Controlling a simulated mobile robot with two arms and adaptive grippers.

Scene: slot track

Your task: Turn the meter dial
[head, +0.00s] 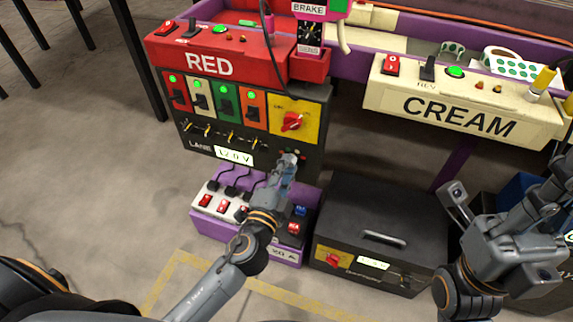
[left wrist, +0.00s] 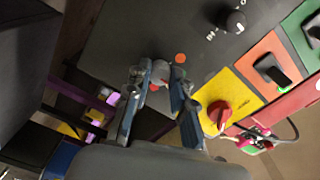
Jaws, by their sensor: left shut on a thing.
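The LANE panel (head: 325,140) is black, with a white readout (head: 234,156) showing 12.0 V. My left gripper (head: 289,160) is at its lower right, just below the yellow plate. In the left wrist view my left gripper (left wrist: 161,78) is shut at the panel on a small round knob, which I take for the meter dial; the fingers cover most of it. A black knob with white marks (left wrist: 235,21) stands apart from the fingers. My right gripper (head: 548,190) is at the right edge, away from the panel; its fingers are too unclear to judge.
A red rotary switch (head: 291,121) on a yellow plate is just above my left gripper; it shows in the left wrist view (left wrist: 219,112). A purple tray (head: 283,256) with a power strip is below. A black box (head: 340,212) stands to the right.

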